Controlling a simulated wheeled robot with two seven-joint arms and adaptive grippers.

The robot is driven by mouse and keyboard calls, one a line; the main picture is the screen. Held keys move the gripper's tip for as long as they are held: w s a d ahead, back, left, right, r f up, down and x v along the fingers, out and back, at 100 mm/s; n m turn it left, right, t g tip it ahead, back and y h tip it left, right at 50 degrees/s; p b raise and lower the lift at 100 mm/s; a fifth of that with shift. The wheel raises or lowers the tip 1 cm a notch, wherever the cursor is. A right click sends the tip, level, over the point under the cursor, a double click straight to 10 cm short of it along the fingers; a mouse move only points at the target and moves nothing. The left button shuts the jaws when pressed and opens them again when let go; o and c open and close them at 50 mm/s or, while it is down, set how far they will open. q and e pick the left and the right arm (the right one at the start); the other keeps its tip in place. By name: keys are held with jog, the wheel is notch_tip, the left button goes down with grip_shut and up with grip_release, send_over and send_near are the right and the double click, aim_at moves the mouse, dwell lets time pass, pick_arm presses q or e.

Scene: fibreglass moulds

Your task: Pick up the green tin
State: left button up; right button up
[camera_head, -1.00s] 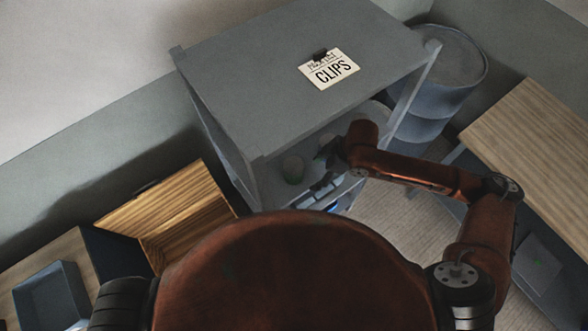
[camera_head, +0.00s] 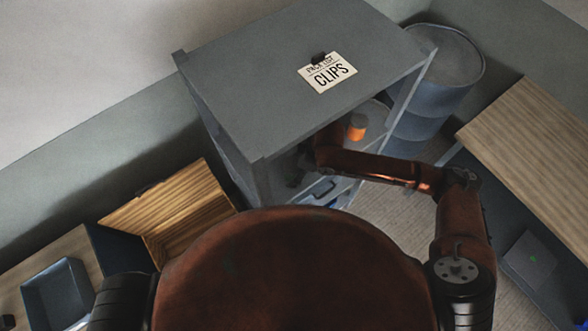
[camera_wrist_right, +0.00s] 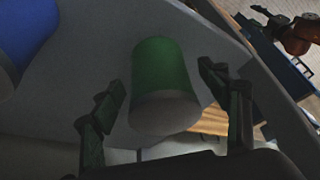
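The green tin (camera_wrist_right: 163,65) stands on a grey shelf in the right wrist view, with a paler end facing the camera. My right gripper (camera_wrist_right: 160,82) is open, with one finger on each side of the tin and a visible gap at both sides. In the head view my right gripper (camera_head: 293,173) reaches inside the grey shelf unit (camera_head: 300,75), and the tin is hidden there. What looks like my left arm's gripper (camera_wrist_right: 272,20) is small and dark at the top right of the right wrist view.
A blue tin (camera_wrist_right: 25,38) stands left of the green one. An orange tin (camera_head: 357,126) is on the shelf behind my right forearm. The unit's top and posts surround the arm. A blue drum (camera_head: 445,60) stands right of the unit; an open wooden box (camera_head: 185,205) is at left.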

jog(key=shift+a, duration=0.1)
jog(key=c, duration=1.4)
jog(key=shift+r, duration=0.1)
